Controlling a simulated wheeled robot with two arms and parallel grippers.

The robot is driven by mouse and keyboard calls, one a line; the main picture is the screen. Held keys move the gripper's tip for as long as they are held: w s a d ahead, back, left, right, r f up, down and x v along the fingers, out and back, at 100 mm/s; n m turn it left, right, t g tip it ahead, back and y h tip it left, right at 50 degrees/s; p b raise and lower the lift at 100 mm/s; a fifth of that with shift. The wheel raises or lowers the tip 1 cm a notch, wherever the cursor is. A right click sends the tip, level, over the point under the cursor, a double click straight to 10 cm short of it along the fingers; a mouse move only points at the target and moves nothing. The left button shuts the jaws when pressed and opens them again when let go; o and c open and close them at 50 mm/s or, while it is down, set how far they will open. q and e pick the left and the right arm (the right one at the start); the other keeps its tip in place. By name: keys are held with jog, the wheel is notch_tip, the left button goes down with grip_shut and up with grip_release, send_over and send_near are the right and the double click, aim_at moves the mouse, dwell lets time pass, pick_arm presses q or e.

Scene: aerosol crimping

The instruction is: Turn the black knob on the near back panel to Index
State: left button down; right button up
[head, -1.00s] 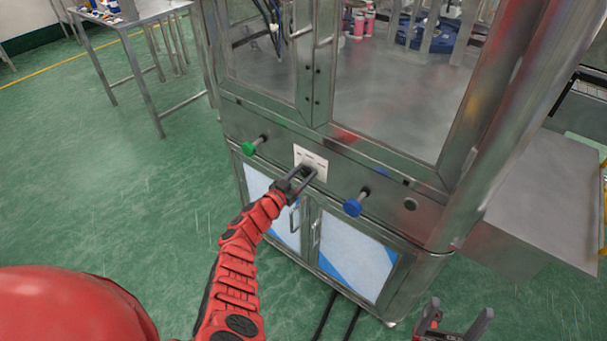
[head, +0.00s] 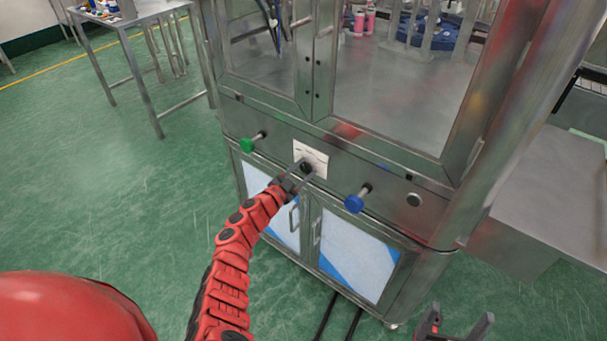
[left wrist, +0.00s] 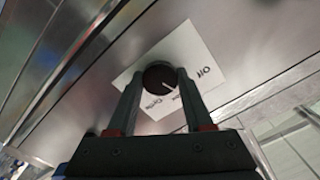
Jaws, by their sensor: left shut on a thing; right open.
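The black knob (left wrist: 160,78) sits on a white label plate (left wrist: 196,52) on the steel panel. In the left wrist view it is between the fingertips of my left gripper (left wrist: 157,84), which is shut on it. A pale pointer line on the knob points to the lower right, towards small print partly hidden by a finger. "Off" reads at the upper right of the label and "Cycle" below the knob. In the head view the knob (head: 306,167) shows at the fingertips of my left gripper (head: 304,172). My right gripper (head: 457,328) is open and empty at the bottom edge.
Cabinet doors with handles (head: 316,229) are below. Green floor (head: 120,210) is open at left.

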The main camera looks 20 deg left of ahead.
pick_arm(q)
jog(key=shift+f+m+b, duration=0.2)
jog(key=shift+m+b, duration=0.7)
jog(key=shift+m, duration=0.7)
jog(key=shift+r, duration=0.1)
jog(key=shift+c, duration=1.5)
grip_release()
jog(key=v, duration=1.7)
jog(key=shift+s+b, duration=0.2)
jog(key=shift+b, duration=0.15)
jog(key=shift+r, duration=0.1)
